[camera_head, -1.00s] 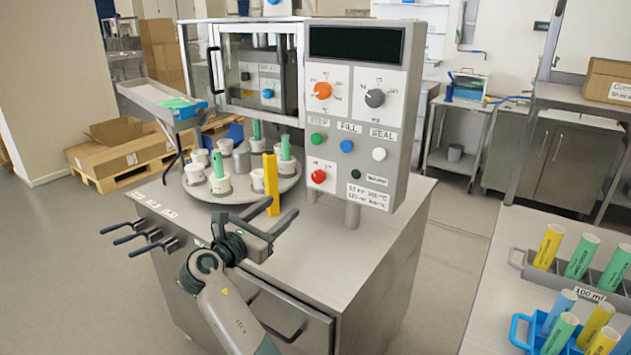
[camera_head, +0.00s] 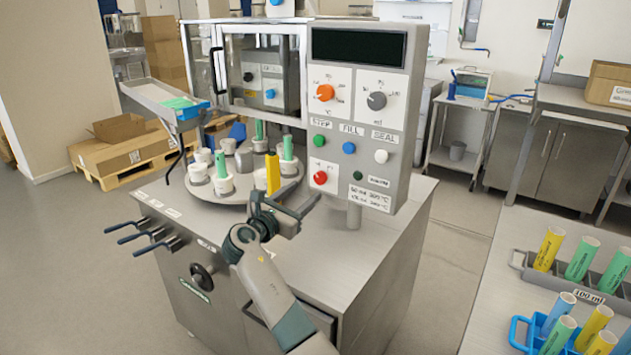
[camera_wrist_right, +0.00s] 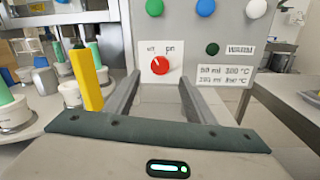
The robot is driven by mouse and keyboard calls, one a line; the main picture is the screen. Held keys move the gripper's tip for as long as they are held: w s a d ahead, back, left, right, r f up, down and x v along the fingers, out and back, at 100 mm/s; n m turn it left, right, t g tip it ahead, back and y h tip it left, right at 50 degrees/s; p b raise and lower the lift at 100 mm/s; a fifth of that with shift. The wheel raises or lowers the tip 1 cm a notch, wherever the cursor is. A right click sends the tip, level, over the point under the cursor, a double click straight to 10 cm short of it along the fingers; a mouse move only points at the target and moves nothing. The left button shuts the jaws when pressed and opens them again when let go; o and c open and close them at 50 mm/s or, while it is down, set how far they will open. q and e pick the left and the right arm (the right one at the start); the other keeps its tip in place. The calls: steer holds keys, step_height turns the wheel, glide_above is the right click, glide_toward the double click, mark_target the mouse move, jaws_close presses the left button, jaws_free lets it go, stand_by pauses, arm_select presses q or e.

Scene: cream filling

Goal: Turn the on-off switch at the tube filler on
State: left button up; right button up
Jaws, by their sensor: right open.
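The tube filler's control panel (camera_head: 359,130) faces me. On its lower left a red rotary knob (camera_head: 320,177) sits on a white plate marked with two positions. In the right wrist view the red switch (camera_wrist_right: 160,64) has a light pointer mark that seems to lean up and left, toward the left label. My right gripper (camera_head: 293,195) is open and empty, just in front of and below the switch. In the wrist view the fingers of my right gripper (camera_wrist_right: 160,88) are spread to either side below the knob, apart from it. My left gripper is not in view.
A yellow post (camera_head: 272,175) stands close left of the gripper, beside the turntable (camera_head: 215,197) with white holders and green tubes. Green, blue and white buttons (camera_head: 349,147) sit above the switch. A tube rack (camera_head: 575,275) stands on the table at right.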

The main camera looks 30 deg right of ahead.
mark_target(319, 180)
steer(key=x, duration=0.5)
steer(key=shift+w+d+p, duration=0.15)
steer(key=shift+d+p, duration=0.25)
steer(key=shift+w+d, duration=0.3)
steer(key=shift+d, duration=0.25)
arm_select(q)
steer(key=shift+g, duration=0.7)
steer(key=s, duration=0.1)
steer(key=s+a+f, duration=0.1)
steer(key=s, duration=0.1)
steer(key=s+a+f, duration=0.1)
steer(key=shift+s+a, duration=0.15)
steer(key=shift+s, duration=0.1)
arm_select(e)
steer(key=shift+w+d, duration=0.1)
steer(key=shift+d, duration=0.1)
steer(key=shift+c, duration=0.5)
steer(key=c, duration=1)
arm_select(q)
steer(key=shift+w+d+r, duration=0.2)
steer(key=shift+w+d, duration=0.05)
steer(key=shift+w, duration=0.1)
arm_select(e)
steer(key=shift+o, duration=0.2)
